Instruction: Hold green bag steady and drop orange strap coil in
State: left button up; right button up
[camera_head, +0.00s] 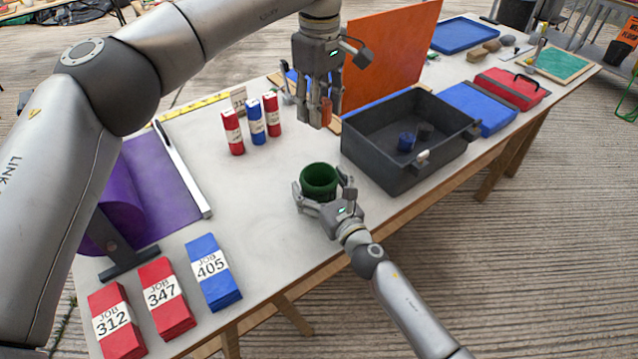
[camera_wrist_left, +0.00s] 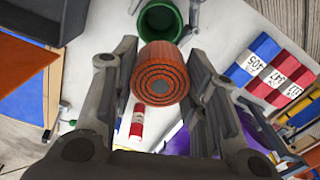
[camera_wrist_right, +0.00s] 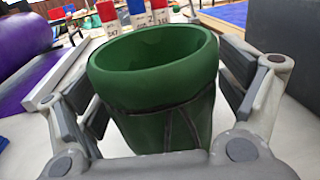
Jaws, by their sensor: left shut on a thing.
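The green bag (camera_head: 319,181) stands open-topped and upright on the table near its front edge. It fills the right wrist view (camera_wrist_right: 160,105), and its opening also shows in the left wrist view (camera_wrist_left: 160,20). My right gripper (camera_head: 325,190) is open, with its fingers on either side of the bag. The orange strap coil (camera_wrist_left: 160,74) is clamped between the fingers of my left gripper (camera_wrist_left: 160,85). In the head view the coil (camera_head: 326,112) is mostly hidden by the fingers. My left gripper (camera_head: 320,115) holds it in the air above and behind the bag.
A dark grey bin (camera_head: 375,165) with a blue item inside stands right of the bag. Red and blue upright packs (camera_head: 257,120) stand behind. Labelled job packs (camera_head: 165,298) lie at front left, near a purple roll (camera_head: 110,212). An orange board (camera_head: 385,55) stands behind the left gripper.

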jog(key=c, duration=1)
pick_arm(q)
notch_tip(320, 180, down, 13)
pick_arm(e)
jog(key=shift+c, duration=0.2)
dwell(0.7)
pick_arm(q)
jog(key=o, duration=1.1)
notch_tip(320, 180, up, 12)
jog(key=shift+r, duration=0.1)
